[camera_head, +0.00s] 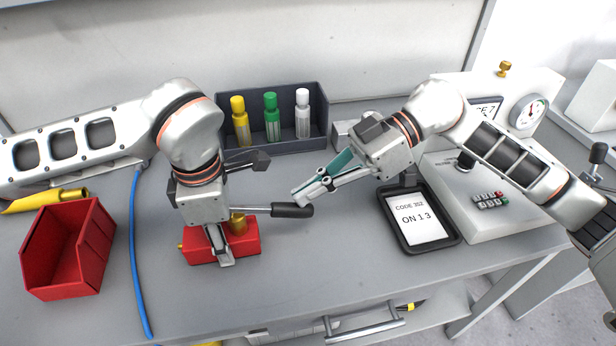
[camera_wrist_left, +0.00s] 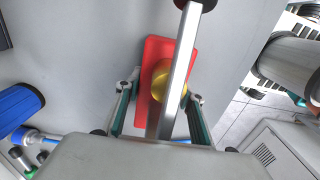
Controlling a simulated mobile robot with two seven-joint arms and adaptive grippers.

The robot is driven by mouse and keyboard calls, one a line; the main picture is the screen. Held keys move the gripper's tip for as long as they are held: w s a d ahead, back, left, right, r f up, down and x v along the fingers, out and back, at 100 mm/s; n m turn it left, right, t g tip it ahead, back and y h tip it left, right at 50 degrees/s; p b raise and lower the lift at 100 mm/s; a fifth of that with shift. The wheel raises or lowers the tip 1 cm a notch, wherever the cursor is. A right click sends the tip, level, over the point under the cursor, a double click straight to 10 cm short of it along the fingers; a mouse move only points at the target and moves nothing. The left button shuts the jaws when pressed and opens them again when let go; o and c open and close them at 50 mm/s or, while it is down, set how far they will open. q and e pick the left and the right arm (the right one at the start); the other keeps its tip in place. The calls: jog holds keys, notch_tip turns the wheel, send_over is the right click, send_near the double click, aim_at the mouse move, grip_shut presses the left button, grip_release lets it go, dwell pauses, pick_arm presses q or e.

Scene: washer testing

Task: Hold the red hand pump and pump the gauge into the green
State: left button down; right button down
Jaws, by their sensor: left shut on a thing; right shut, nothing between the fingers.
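The red hand pump (camera_head: 250,238) sits on the grey bench, with a brass cylinder on top and a lever ending in a black handle (camera_head: 292,210) pointing right. My left gripper (camera_head: 222,256) is shut on the pump body from above. In the left wrist view the red body (camera_wrist_left: 153,65) lies between its fingers, and the metal lever crosses over it. My right gripper (camera_head: 299,198) is shut and empty, its tips close to the black handle; I cannot tell if they touch it. The round gauge (camera_head: 529,112) stands at the back right; its needle is too small to read.
A dark bin (camera_head: 318,132) with yellow, green and white bottles stands behind. A red bin (camera_head: 38,250) and blue hose (camera_head: 135,250) are at left. A tester box with buttons stands right.

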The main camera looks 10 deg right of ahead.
jog(key=shift+a+f, duration=0.2)
jog(key=shift+f, duration=1.15)
jog(key=shift+d+r, duration=0.1)
jog(key=r+v, duration=0.1)
jog(key=v, duration=1.2)
jog(key=shift+w+a+r, duration=0.2)
jog(key=shift+a+r, duration=0.1)
jog(key=shift+a, duration=0.1)
jog(key=shift+r, duration=0.1)
